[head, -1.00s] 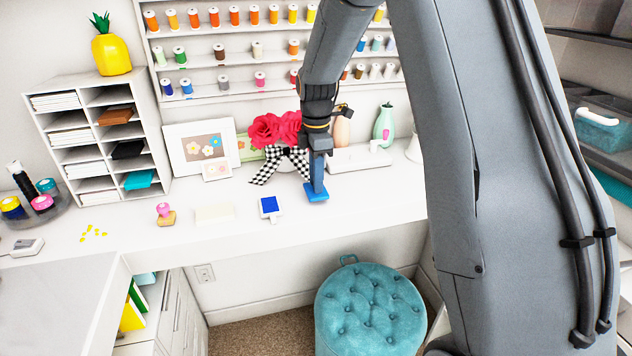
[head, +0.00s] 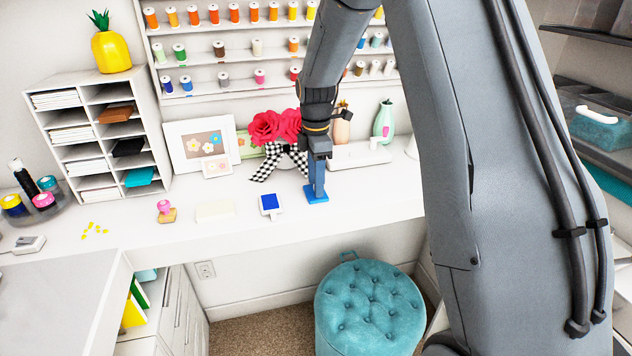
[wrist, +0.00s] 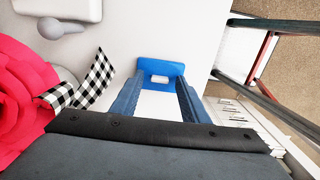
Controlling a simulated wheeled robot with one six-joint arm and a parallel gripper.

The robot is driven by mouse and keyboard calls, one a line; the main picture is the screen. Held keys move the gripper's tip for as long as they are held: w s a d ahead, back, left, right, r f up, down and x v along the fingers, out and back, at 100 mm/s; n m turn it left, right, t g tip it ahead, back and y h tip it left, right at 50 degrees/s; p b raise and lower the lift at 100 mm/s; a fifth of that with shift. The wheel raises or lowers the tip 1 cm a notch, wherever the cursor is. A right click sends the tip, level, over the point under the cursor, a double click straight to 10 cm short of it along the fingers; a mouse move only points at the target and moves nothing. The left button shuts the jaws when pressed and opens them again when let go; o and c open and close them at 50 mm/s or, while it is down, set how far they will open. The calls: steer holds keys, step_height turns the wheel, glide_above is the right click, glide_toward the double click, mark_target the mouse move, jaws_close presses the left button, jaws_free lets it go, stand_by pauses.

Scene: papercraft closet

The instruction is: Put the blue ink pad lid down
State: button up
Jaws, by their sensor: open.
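The blue ink pad lid (head: 317,197) lies on the white desk, right of the ink pad, at the tip of my gripper. In the wrist view the lid (wrist: 161,70) lies between and just beyond the fingertips, with a small white patch on its near side. My gripper (head: 315,190) points down over it; in the wrist view its two blue fingers (wrist: 160,95) stand apart, with white showing between them. I cannot tell whether a finger still touches the lid. The open ink pad (head: 270,204) with its blue surface sits to the left on the desk.
A pink-handled stamp (head: 165,211) and a pale block (head: 214,212) stand left of the ink pad. Red flowers (head: 275,127) with a checkered bow are close behind my gripper. The desk's front edge is near, with a teal stool (head: 369,308) below.

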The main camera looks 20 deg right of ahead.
step_height(320, 180, up, 11)
steer(key=b, duration=0.4)
steer(key=s+f+m, duration=0.6)
steer(key=s+m, duration=0.3)
steer(key=s, duration=0.3)
steer(key=s+f+m+t, duration=0.1)
steer(key=s+f+m, duration=0.5)
steer(key=s+m, duration=0.3)
steer(key=s, duration=0.4)
steer(key=shift+f, duration=0.15)
